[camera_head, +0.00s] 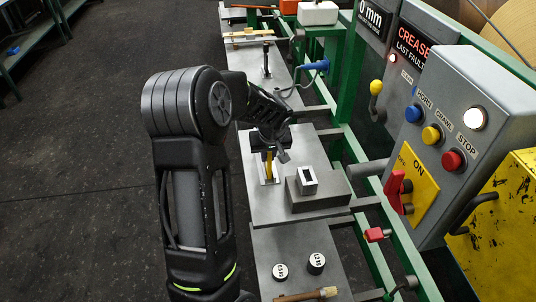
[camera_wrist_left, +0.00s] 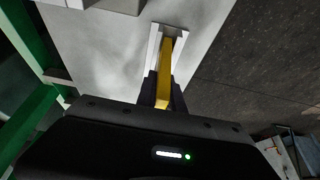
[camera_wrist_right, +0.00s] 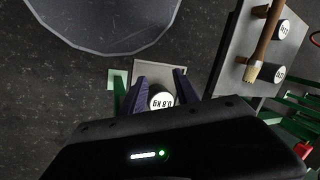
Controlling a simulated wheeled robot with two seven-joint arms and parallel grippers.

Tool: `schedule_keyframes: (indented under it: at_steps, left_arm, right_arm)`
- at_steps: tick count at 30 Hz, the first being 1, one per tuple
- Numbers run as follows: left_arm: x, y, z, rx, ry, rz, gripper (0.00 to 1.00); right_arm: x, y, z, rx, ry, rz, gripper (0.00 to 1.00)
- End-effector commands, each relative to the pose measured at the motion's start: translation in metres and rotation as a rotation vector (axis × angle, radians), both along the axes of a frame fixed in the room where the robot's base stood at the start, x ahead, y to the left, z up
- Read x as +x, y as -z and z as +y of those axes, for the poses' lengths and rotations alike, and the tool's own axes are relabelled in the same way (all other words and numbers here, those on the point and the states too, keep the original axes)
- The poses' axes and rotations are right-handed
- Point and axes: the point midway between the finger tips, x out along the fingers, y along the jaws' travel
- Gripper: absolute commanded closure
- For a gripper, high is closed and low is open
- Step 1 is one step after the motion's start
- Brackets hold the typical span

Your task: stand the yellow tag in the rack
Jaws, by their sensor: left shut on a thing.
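The yellow tag (camera_head: 269,165) is upright in my left gripper (camera_head: 268,150), above or in the pale slotted rack (camera_head: 261,176) on the grey plate. In the left wrist view the left gripper (camera_wrist_left: 163,88) is shut on the tag (camera_wrist_left: 165,72). There the tag lines up between the two walls of the rack (camera_wrist_left: 154,42). I cannot tell whether its lower edge touches the rack floor. My right gripper (camera_wrist_right: 155,85) shows only in the right wrist view, with its fingers apart.
A grey block with a white-rimmed slot (camera_head: 308,181) stands right of the rack. Two small round weights (camera_head: 316,262) and a wooden-handled brush (camera_head: 306,295) are nearer. A 0.8 kg weight (camera_wrist_right: 161,97) shows between the right fingers, apparently below them. A control box (camera_head: 455,120) stands right.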

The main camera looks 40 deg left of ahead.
Motion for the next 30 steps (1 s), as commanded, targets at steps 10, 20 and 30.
schedule_keyframes:
  at_steps: [10, 20, 30]
  left_arm:
    - [0.0, 0.002, 0.0, 0.0, 0.0, 0.0, 0.74]
    - [0.0, 0.002, 0.0, 0.0, 0.0, 0.0, 0.66]
    - [-0.004, -0.024, -0.008, 0.001, 0.002, -0.005, 0.66]
  right_arm:
    - [0.0, 0.003, 0.0, 0.001, -0.001, -0.001, 0.64]
    - [0.0, 0.003, 0.0, 0.001, -0.001, -0.001, 0.64]
    - [0.0, 0.004, 0.0, 0.001, -0.001, -0.001, 0.64]
